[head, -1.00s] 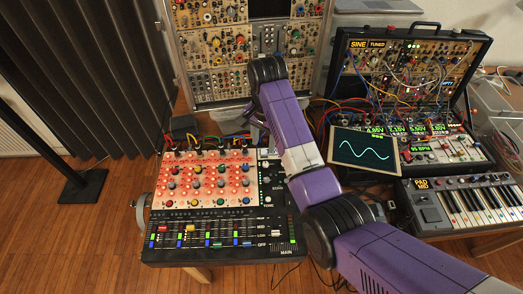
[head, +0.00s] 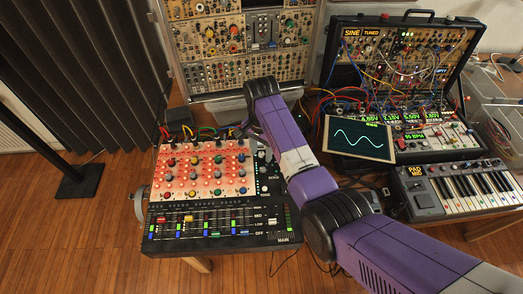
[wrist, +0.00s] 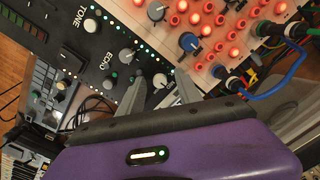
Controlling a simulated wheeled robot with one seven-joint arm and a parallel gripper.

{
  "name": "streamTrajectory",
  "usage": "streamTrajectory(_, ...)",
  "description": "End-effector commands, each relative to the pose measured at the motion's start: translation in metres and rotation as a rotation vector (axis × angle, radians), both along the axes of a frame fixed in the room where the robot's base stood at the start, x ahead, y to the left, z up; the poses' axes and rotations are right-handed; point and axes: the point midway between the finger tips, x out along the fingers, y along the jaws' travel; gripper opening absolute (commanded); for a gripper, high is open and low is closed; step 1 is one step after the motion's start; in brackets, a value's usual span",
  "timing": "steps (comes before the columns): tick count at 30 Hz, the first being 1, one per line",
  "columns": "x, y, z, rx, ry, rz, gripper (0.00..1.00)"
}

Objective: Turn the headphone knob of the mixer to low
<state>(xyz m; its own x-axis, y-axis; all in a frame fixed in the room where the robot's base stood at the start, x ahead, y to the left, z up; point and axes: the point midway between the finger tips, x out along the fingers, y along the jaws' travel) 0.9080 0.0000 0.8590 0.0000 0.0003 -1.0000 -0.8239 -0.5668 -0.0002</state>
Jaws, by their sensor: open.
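The mixer (head: 215,238) stands on a wooden stand at centre left, with a red-lit panel and a dark right-hand strip. My gripper (head: 243,132) is at the back right of the mixer, partly hidden by my forearm. In the wrist view its two grey fingers (wrist: 160,84) are open over the dark strip. A small knob (wrist: 160,80) shows between the fingertips; I cannot tell whether they touch it. No headphone label is readable. The ECHO knob (wrist: 127,55) and TONE knob (wrist: 90,24) lie along the strip to the upper left.
Cables (wrist: 262,92) plug into the mixer's back edge near my gripper. A modular rack (head: 240,50) stands behind. A scope screen (head: 358,138), a synth case (head: 400,60) and a keyboard (head: 465,190) are to the right. Open floor lies at front left.

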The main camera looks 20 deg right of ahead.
Motion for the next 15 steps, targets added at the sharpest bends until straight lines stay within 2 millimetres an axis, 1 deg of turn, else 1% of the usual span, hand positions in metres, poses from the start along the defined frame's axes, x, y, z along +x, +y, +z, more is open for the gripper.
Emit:
streamTrajectory(3, 0.0, -0.0001, 0.0, 0.0, 0.0, 0.0, 0.41)
streamTrajectory(4, -0.0001, -0.0001, 0.0001, 0.0, 0.0, 0.0, 0.37)
streamTrajectory(6, -0.0001, -0.0001, 0.0001, 0.0, 0.0, 0.0, 0.23)
streamTrajectory(8, 0.0, -0.0001, 0.0002, 0.0, 0.0, 0.0, 0.12)
streamTrajectory(9, 0.0, -0.0001, 0.0002, 0.0, 0.0, 0.0, 0.04)
streamTrajectory(10, 0.0, -0.0001, 0.0002, 0.0, 0.0, 0.0, 0.0)
streamTrajectory(15, -0.0001, -0.0002, 0.0004, -0.001, 0.001, 0.001, 0.0)
